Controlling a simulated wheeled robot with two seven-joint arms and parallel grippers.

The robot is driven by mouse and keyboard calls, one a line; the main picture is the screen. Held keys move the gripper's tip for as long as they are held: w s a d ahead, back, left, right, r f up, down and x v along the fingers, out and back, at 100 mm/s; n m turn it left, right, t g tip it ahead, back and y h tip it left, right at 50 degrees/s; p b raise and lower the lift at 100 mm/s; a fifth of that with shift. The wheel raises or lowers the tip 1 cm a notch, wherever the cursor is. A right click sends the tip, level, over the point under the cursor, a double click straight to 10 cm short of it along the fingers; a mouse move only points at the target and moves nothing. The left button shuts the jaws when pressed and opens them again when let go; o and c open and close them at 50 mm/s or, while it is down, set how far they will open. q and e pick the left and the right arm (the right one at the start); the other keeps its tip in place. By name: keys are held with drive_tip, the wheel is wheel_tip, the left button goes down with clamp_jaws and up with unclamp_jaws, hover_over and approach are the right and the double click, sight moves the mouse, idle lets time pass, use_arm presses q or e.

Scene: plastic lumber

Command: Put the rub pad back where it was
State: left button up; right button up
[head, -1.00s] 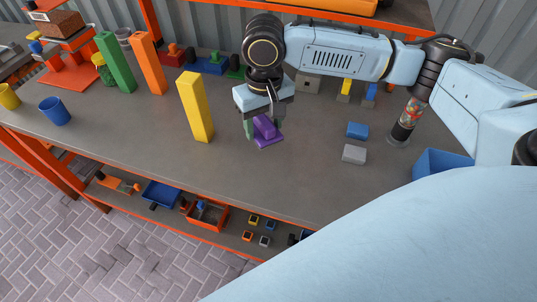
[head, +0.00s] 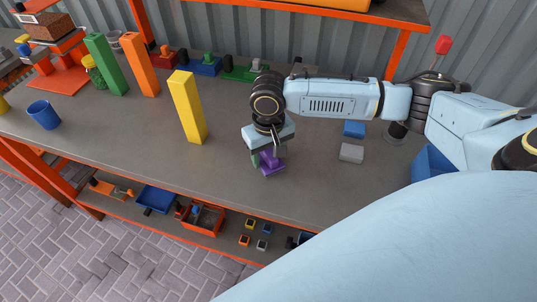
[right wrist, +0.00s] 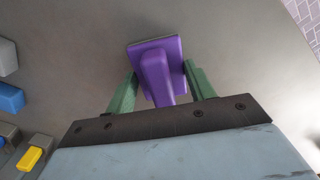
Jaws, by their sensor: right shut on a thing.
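The rub pad is a purple block with a raised handle (head: 270,164); it also shows in the right wrist view (right wrist: 157,70). My right gripper (head: 265,158) has its green fingers on either side of the purple handle and is shut on it. In the right wrist view the fingers (right wrist: 160,88) flank the handle, with the wide purple base beyond them. The pad is at or just above the grey tabletop near its front edge; I cannot tell whether it touches. My left gripper is not in view.
A yellow post (head: 187,108) stands left of the gripper. A blue block (head: 354,129) and a grey block (head: 351,152) lie to the right, with a blue bin (head: 432,165) beyond. Green (head: 106,65) and orange (head: 141,65) posts stand further left. The tabletop around the pad is clear.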

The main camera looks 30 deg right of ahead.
sight(269, 152)
drive_tip(key=shift+f, duration=0.1)
drive_tip(key=o, duration=1)
drive_tip(key=shift+o, duration=0.2)
wheel_tip(269, 152, up, 12)
drive_tip(key=p, duration=0.2)
